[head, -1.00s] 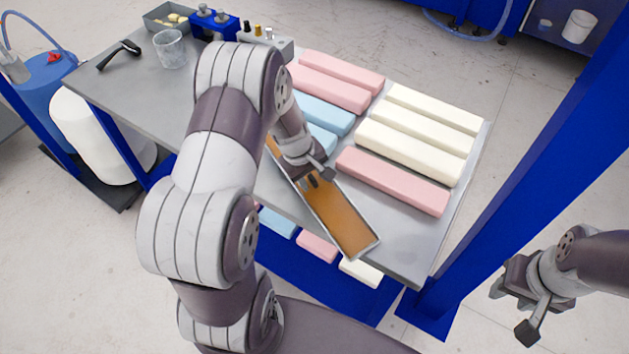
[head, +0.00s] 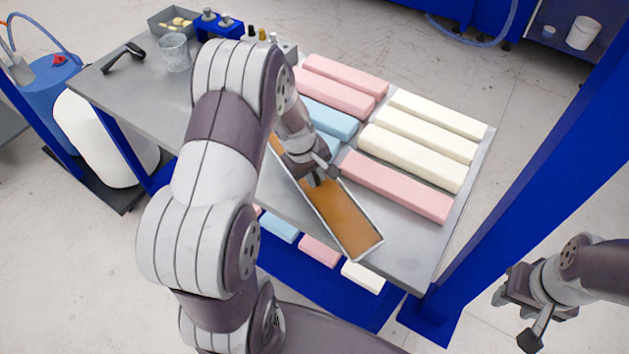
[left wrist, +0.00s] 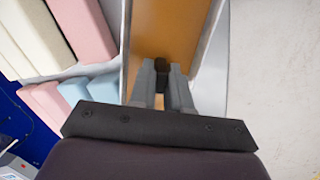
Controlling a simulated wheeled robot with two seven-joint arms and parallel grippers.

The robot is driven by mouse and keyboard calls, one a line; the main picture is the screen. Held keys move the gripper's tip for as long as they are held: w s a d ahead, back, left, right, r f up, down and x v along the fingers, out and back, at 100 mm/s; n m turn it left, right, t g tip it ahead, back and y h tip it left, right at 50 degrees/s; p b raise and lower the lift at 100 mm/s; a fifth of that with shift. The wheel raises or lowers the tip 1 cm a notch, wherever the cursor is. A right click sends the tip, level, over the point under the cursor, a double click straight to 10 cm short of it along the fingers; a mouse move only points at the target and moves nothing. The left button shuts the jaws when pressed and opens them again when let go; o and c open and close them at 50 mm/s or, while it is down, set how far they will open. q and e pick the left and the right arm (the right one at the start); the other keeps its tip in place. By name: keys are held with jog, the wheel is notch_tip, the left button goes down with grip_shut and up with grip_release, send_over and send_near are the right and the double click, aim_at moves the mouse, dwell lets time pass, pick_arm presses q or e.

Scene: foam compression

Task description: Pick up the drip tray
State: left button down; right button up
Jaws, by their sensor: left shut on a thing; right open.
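The drip tray (head: 345,217) is a long shallow tray with a light metal rim and an orange-brown inside. It lies slanted along the front edge of the grey table, and its far end is hidden behind my left arm. My left gripper (head: 318,178) is at the tray's middle, shut on it. In the left wrist view my left fingers (left wrist: 162,68) are close together over the brown inside of the drip tray (left wrist: 163,28); the exact grip point is hard to see. My right gripper (head: 522,314) is open and empty, off the table at the lower right.
Pink, blue and cream foam blocks (head: 412,153) lie in rows on the grey table (head: 405,250) beside the tray. More blocks (head: 319,250) sit on a lower shelf. A blue post (head: 520,165) stands at the right. A clear cup (head: 174,53) and black handle (head: 123,57) are at the back left.

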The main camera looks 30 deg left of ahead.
pick_arm(q)
jog(key=d+r, duration=0.8)
jog(key=d, duration=0.3)
jog(key=n+g+p, duration=0.1)
jog(key=n+p, duration=0.3)
jog(key=p, duration=0.5)
send_near(316, 180)
jog(key=f, duration=0.1)
jog(key=w+f, duration=0.1)
jog(key=f, duration=0.1)
jog(key=w+d+f, duration=0.1)
jog(key=f, duration=0.1)
jog(key=shift+w+f, duration=0.15)
jog(key=shift+f, duration=0.1)
jog(key=shift+w+a+f+n+g+b, duration=0.5)
jog(key=shift+w+a+f, duration=0.25)
jog(key=shift+f, duration=0.15)
jog(key=shift+d, duration=0.15)
jog(key=shift+s+d+f+g+b, duration=0.15)
jog(key=shift+f+g+b, duration=0.15)
jog(key=shift+f+b, duration=0.2)
notch_tip(316, 180, down, 5)
jog(key=b, duration=0.4)
jog(key=shift+r, duration=0.2)
jog(key=shift+f+b, duration=0.55)
